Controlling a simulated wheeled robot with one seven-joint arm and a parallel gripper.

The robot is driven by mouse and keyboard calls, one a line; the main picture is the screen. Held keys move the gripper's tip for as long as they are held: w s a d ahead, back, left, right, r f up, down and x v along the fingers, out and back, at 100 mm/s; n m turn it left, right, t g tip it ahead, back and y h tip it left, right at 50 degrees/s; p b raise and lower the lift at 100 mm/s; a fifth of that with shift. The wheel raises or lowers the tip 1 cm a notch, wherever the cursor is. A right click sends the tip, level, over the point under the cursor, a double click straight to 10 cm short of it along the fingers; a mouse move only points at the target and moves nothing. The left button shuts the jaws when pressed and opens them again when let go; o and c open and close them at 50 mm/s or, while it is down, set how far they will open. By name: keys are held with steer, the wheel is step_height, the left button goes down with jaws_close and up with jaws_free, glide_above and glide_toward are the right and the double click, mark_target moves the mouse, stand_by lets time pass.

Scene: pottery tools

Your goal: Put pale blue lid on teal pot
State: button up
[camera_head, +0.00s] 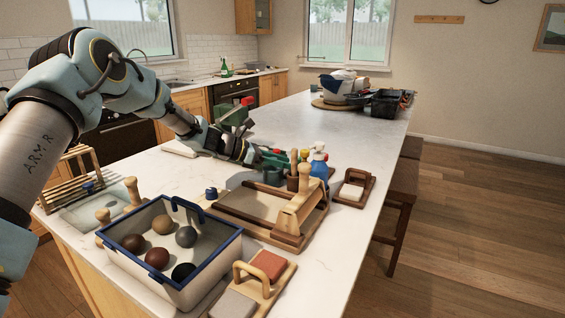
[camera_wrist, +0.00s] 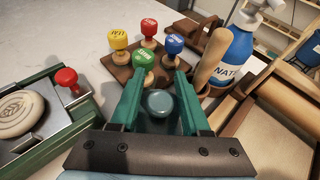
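The teal pot (camera_head: 272,175) stands on the counter in the head view, just below the tip of my gripper (camera_head: 262,159). In the wrist view, the green fingers of my gripper (camera_wrist: 159,85) are apart, with a round pale blue-grey piece (camera_wrist: 160,103) between them. It looks like the top of the lid, over a darker teal area. The frames do not show clearly whether the fingers touch it, or whether the lid rests on the pot. No other pale blue lid shows.
Stamps with coloured tops (camera_wrist: 145,28) stand in a wooden rack close ahead. A blue bottle (camera_head: 319,163) and a wooden handle (camera_wrist: 212,57) are close on the right. A green-framed tray (camera_wrist: 35,115) lies left. The blue-rimmed bin (camera_head: 228,247) holds several balls.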

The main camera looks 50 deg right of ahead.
steer(key=shift+o, duration=0.9)
steer(key=shift+r, duration=0.25)
steer(key=b+v, duration=0.3)
steer(key=v, duration=0.9)
steer(key=shift+f, duration=0.1)
